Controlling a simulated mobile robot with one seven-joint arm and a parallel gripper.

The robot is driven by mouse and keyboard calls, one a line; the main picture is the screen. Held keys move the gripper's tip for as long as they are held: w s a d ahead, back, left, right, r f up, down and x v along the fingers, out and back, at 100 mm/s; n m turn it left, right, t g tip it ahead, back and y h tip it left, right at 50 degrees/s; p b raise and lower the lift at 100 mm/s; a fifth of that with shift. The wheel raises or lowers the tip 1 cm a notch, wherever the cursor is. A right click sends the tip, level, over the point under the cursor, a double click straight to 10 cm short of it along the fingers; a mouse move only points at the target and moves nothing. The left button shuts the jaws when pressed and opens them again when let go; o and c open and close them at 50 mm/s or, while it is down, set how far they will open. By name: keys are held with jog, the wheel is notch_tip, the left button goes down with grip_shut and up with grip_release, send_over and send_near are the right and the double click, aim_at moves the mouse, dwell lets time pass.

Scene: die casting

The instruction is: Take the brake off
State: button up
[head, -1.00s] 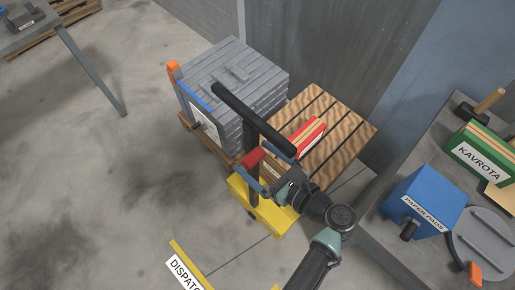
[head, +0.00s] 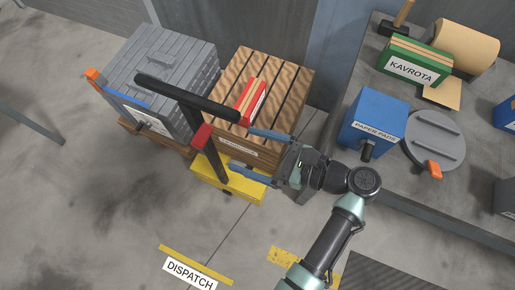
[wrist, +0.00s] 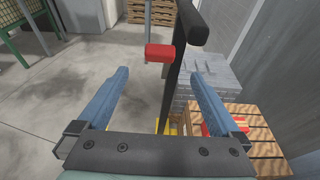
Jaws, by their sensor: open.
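A yellow truck (head: 240,185) with an upright black post and a long black handle bar (head: 185,98) stands beside the pallet loads. A red lever (head: 202,136), which looks like the brake, sticks out from the post below the bar. In the wrist view the red lever (wrist: 159,53) lies ahead of the fingertips, about midway between them, with the black post just right of it. My gripper (head: 241,149) is open and empty, its blue fingers pointing at the post from the right in the head view. The fingers look apart from the lever; the exact gap is unclear.
A wooden crate (head: 270,75) with a red box (head: 252,101) on top stands behind the post, beside grey stacked blocks (head: 165,65). At right, a grey table (head: 394,185) carries a blue paper pads box (head: 376,120). Floor at lower left is clear.

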jog(key=shift+v, duration=0.75)
jog(key=shift+f, duration=0.15)
jog(key=c, duration=0.6)
jog(key=f+y+b, duration=0.1)
jog(key=f+b, duration=0.1)
jog(key=b, duration=0.1)
jog(key=f+y+b, duration=0.1)
jog(key=f+b, duration=0.1)
jog(key=b, duration=0.1)
jog(key=f+y+b, duration=0.1)
jog(key=f+b, duration=0.1)
jog(key=b, duration=0.1)
jog(key=shift+s+a+f, duration=0.15)
jog(key=shift+s+f, duration=0.05)
jog(key=shift+s, duration=0.15)
grip_shut()
jog(key=t+y+b, duration=0.3)
jog(key=y+b, duration=0.2)
jog(key=b, duration=0.5)
send_near(198, 140)
jog(key=a, duration=0.1)
jog(key=w+a+p, duration=0.1)
jog(key=a, duration=0.1)
jog(key=w+a+r+p, duration=0.1)
jog(key=shift+w+a, duration=0.1)
jog(key=shift+a, duration=0.1)
